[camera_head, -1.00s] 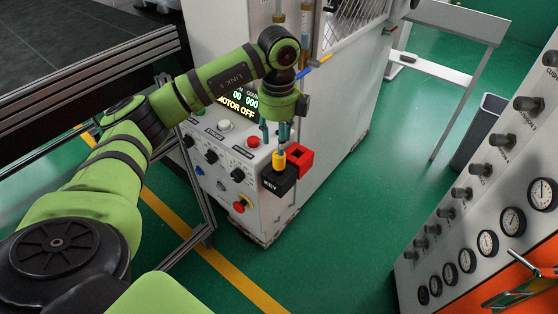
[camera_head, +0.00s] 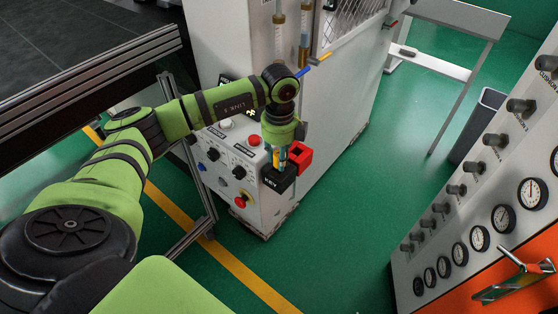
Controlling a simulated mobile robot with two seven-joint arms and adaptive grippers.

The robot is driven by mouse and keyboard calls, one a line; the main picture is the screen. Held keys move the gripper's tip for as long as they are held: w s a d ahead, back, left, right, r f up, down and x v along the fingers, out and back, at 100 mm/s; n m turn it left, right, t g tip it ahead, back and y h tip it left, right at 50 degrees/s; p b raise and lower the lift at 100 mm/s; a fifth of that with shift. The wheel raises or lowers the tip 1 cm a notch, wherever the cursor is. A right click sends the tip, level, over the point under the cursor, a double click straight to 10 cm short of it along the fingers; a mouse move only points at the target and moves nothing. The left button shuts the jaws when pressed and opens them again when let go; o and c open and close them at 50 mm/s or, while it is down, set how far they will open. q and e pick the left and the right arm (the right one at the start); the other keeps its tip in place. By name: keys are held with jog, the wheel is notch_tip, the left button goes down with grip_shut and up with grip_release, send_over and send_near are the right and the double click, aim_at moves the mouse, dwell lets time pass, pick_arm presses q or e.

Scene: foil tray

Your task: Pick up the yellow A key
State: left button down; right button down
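The yellow key (camera_head: 281,160) sits upright at a black box marked KEY (camera_head: 279,181), which is fixed to the corner of the white machine. Only a small bit of yellow shows, because my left gripper (camera_head: 281,163) is in front of and around it. The gripper points down from above, its fingertips at the key's height. I cannot tell whether the fingers touch the key or have closed on it. The letter on the key is not readable.
A red block (camera_head: 299,157) is right beside the black box. The white machine's control panel (camera_head: 222,160) has knobs and a red button (camera_head: 240,201). A grey gauge panel (camera_head: 480,215) stands at the right. Green floor (camera_head: 335,235) lies open between them.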

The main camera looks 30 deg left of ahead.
pick_arm(q)
jog(key=shift+w+r, duration=0.1)
jog(key=shift+r, duration=0.05)
jog(key=shift+r+b, duration=0.55)
jog(key=shift+r, duration=0.05)
notch_tip(320, 180, up, 3)
jog(key=shift+d+f+b, duration=0.1)
jog(key=shift+f+b, duration=0.1)
jog(key=shift+b, duration=0.6)
jog(key=s+d+r+p, duration=0.2)
jog(key=s+d+r, duration=0.2)
jog(key=d+r, duration=0.6)
notch_tip(320, 180, up, 2)
jog(key=shift+d+r, duration=0.25)
jog(key=shift+d, duration=0.15)
jog(key=shift+s, duration=0.1)
